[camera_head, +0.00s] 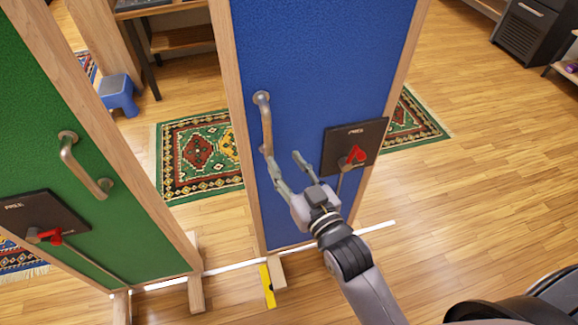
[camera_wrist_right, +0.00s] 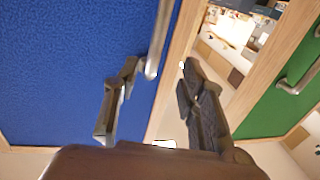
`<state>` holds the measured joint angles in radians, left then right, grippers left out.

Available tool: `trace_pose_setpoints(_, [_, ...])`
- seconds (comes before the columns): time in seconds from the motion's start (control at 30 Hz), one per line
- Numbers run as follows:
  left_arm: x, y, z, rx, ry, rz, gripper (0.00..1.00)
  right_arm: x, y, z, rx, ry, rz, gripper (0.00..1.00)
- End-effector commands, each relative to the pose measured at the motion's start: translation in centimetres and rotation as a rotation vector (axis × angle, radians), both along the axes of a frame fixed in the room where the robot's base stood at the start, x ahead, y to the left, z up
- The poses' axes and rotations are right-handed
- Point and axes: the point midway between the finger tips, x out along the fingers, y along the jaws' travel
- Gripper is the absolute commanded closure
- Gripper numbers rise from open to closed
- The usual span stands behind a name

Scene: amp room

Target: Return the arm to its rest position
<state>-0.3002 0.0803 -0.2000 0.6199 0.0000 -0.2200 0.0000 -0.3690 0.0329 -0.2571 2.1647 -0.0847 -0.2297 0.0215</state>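My right gripper (camera_head: 285,166) is open in front of the blue panel (camera_head: 318,60), near the lower end of that panel's metal handle (camera_head: 266,125). In the right wrist view my right gripper (camera_wrist_right: 158,78) shows its two fingers spread apart with nothing held between them. The handle (camera_wrist_right: 158,40) there passes close to the left-hand finger; I cannot tell whether they touch. My right arm comes in from the bottom right of the head view. My left gripper is not in view.
A black plate with a red lever (camera_head: 354,155) is on the blue panel, right of the gripper. A green panel (camera_head: 110,215) with its own handle (camera_head: 84,168) stands at left. A patterned rug (camera_head: 200,155) lies behind. Open wooden floor (camera_head: 480,170) is at right.

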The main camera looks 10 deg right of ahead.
Motion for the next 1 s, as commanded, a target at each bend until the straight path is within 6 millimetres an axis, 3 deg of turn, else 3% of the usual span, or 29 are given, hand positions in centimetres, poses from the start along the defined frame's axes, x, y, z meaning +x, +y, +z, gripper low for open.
trace_pose_setpoints(0.57, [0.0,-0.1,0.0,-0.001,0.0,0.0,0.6,-0.5,-0.1,0.0,0.0,0.0,0.0,0.62])
trace_pose_setpoints(0.67, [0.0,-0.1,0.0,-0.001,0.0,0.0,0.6,-0.4,-0.1,-0.8,-0.004,0.016,0.001,0.62])
trace_pose_setpoints(0.77, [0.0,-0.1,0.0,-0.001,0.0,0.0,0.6,-0.2,0.1,-4.2,-0.02,0.075,0.004,0.62])
trace_pose_setpoints(0.87, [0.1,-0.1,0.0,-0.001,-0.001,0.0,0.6,-0.2,0.1,-10.3,-0.05,0.185,0.008,0.62])
trace_pose_setpoints(1.0, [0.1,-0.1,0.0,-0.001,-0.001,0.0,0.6,-2.0,-0.5,-20.9,-0.101,0.382,0.013,0.62])
